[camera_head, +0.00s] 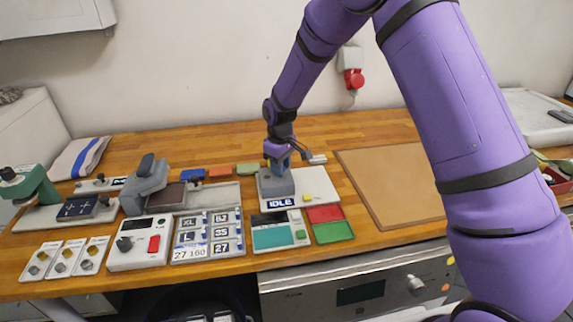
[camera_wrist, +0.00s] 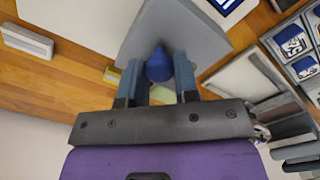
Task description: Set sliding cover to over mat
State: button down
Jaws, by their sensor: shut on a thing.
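The sliding cover (camera_head: 277,185) is a grey block at the left end of a white base plate (camera_head: 322,183) marked IDLE. In the wrist view the grey cover (camera_wrist: 200,25) lies under my gripper (camera_wrist: 159,72), with its blue knob (camera_wrist: 159,64) between the two fingers. My gripper (camera_head: 277,160) is shut on that knob from above. No separate mat shows clearly on the plate; what lies under the cover is hidden.
A large tan board (camera_head: 390,187) lies to the right. A grey press-like device (camera_head: 146,185) is at the left. A small white block (camera_head: 318,159) lies behind the plate.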

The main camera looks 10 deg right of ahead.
jog(key=shift+a+r, duration=0.1)
jog(key=shift+a, duration=0.15)
jog(key=c, duration=0.9)
grip_release()
jog(key=shift+a, duration=0.1)
jog(key=shift+o, duration=0.2)
jog(key=shift+r, duration=0.2)
notch_tip(320, 180, up, 10)
jog(key=shift+r, duration=0.15)
